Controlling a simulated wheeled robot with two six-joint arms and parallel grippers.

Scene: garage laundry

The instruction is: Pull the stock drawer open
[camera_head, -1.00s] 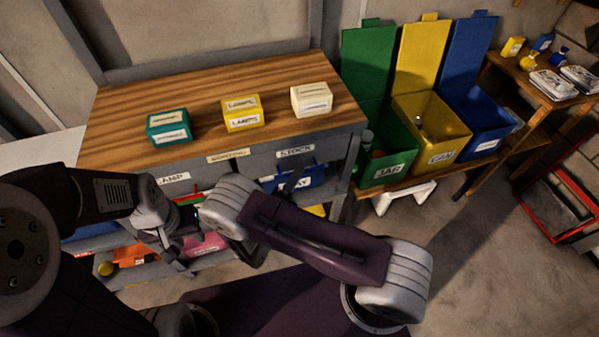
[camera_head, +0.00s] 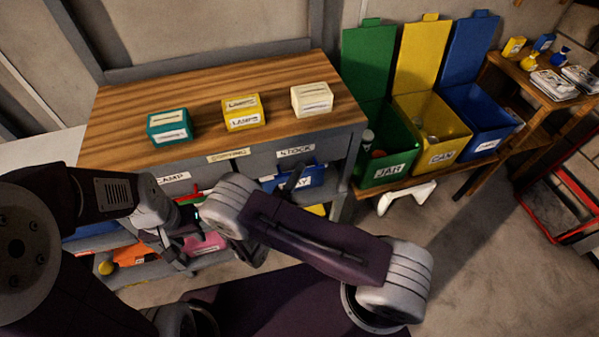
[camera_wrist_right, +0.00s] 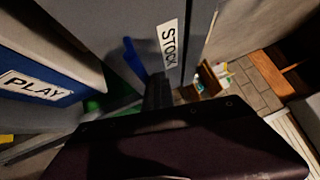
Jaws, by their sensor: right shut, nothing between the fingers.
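The stock drawer is a grey front with a white STOCK label (camera_head: 295,152) under the right part of the wooden worktop. In the head view it looks flush with the front beside it. The STOCK label (camera_wrist_right: 168,48) is close in the right wrist view.
A blue PLAY bin (camera_head: 312,178) sits under the drawer and shows in the wrist view (camera_wrist_right: 40,88). Teal (camera_head: 169,126), yellow (camera_head: 243,113) and cream boxes (camera_head: 312,98) stand on the worktop (camera_head: 200,88). Open green, yellow and blue bins stand to the right.

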